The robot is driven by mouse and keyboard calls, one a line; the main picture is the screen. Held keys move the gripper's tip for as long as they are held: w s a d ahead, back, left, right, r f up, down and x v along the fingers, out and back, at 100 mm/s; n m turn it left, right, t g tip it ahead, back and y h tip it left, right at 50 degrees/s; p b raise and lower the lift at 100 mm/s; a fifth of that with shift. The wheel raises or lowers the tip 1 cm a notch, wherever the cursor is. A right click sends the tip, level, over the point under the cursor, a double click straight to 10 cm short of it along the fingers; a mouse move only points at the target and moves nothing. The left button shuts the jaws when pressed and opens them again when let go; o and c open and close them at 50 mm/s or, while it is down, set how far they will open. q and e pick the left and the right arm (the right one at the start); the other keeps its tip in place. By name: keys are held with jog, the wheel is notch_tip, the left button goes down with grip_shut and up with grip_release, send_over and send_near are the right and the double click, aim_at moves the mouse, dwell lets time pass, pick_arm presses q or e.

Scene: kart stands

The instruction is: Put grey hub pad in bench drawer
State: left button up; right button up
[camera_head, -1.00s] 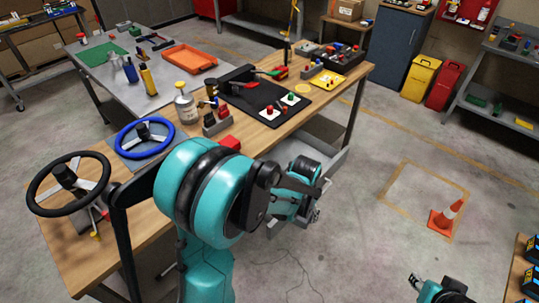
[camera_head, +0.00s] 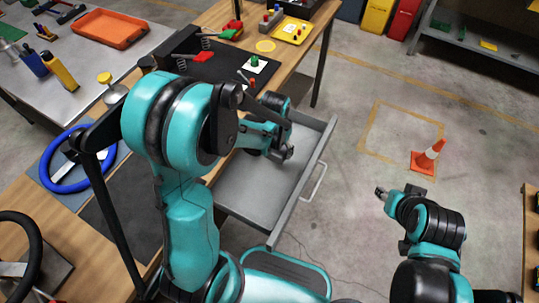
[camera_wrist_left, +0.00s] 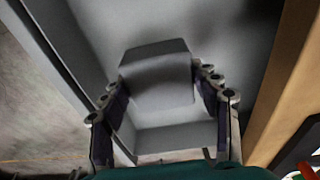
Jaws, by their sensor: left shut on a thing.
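The bench drawer (camera_head: 235,196) is pulled out from the wooden bench and shows an empty grey floor where it is not covered. My left gripper (camera_head: 288,152) is over the drawer, towards its far end. In the head view the pad is hidden by my arm. My right gripper (camera_head: 382,192) is over the floor, too small to judge.
The drawer handle (camera_head: 314,182) faces the open floor. On the bench stand a blue steering wheel (camera_head: 66,172), a black mat (camera_head: 228,62) and a yellow tray (camera_head: 291,30). An orange cone (camera_head: 428,156) stands on the floor at right.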

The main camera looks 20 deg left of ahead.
pick_arm(q)
jog(key=a+f, duration=0.1)
jog(key=w+a+f, duration=0.1)
jog(key=a, duration=0.1)
jog(key=shift+w+b, duration=0.2)
jog(key=shift+b, duration=0.15)
jog(key=shift+f+b, duration=1)
jog(key=shift+f, duration=0.9)
jog(key=shift+d, duration=0.1)
jog(key=shift+f, duration=0.15)
jog(key=o, duration=1.2)
jog(key=shift+c, duration=0.2)
